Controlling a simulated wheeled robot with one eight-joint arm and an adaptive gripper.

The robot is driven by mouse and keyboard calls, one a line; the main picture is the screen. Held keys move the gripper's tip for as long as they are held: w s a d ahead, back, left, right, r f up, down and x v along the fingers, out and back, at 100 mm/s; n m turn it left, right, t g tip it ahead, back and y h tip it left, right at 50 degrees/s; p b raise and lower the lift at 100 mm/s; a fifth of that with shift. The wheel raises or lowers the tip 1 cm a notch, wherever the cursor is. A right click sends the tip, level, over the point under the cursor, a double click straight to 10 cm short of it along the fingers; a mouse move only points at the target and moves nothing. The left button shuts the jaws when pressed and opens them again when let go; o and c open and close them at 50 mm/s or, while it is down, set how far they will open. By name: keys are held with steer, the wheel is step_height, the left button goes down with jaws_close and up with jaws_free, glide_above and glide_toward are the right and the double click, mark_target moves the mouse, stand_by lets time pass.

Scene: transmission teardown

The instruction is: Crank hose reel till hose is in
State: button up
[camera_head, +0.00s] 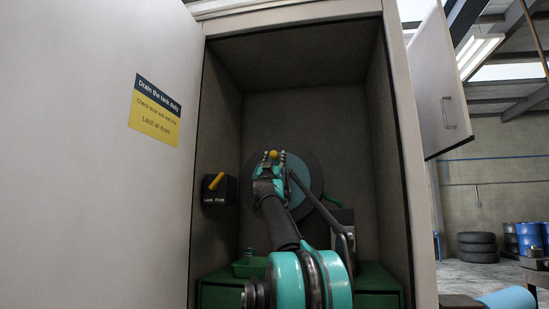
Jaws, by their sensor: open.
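The hose reel (311,170) is a large dark disc inside the open cabinet, partly hidden behind my arm. A yellow knob (273,154), seemingly the crank's handle, shows at the reel's upper left. My gripper (273,158) is open, with its fingertips on either side of the knob; I cannot tell whether they touch it. A short green piece (332,199), perhaps hose, shows at the reel's lower right. The rest of the hose is not clearly visible. A black box (214,196) marked "Lock Free" with a tilted yellow lever (216,181) is on the cabinet's left wall.
The cabinet's side walls (388,150) closely flank my arm. Green drawers or boxes (376,281) and a small green tray (250,267) sit low inside. The left door (90,220) and right door (441,90) stand open. Tyres (477,247) and blue drums (529,238) are far right.

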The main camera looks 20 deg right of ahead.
steer(key=shift+w+d+r, duration=0.15)
steer(key=shift+w+r, duration=0.1)
jaws_close()
stand_by(0.3)
